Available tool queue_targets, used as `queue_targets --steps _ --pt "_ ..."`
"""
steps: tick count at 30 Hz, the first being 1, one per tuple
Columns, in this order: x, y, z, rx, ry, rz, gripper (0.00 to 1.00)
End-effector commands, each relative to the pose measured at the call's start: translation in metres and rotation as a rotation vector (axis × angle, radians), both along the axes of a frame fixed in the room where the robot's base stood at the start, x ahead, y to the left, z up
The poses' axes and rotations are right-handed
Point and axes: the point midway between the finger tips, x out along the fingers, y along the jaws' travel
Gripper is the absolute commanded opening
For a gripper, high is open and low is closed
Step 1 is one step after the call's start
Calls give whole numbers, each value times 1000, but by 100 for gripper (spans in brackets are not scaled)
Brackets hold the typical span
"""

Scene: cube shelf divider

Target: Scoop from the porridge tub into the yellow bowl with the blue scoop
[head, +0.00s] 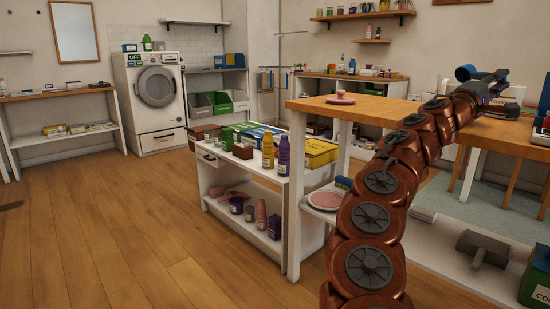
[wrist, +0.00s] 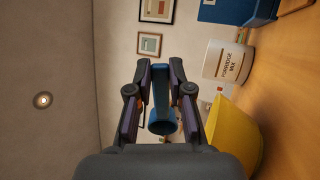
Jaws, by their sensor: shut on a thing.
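My gripper (wrist: 161,68) is shut on the blue scoop (wrist: 163,122), whose handle lies between the two fingers in the wrist view. The scoop's round cup shows below the fingers, and I cannot tell what is in it. The white porridge tub (wrist: 230,62), labelled porridge mix, stands to the right of the gripper on the wooden top. The yellow bowl (wrist: 238,138) is at the lower right, partly hidden by my gripper body. Neither tub nor bowl touches the scoop. In the head view my gripper (head: 484,79) is above the table at the right, with the blue scoop (head: 465,73) beside it.
A blue box (wrist: 229,11) stands beyond the tub on the wooden table (wrist: 285,90). In the head view, a pink dish (head: 341,97) sits on the wooden counter (head: 375,108). A white shelf unit (head: 250,165) with bottles stands at centre. The floor at left is clear.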

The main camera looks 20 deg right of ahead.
Motion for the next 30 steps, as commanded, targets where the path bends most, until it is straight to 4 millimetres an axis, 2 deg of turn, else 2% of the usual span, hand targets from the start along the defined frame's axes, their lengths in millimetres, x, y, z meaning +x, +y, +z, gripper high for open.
queue_targets --steps 1,30 --pt "0 0 5 12 -2 2 0" --pt "0 -1 5 179 -7 0 0"
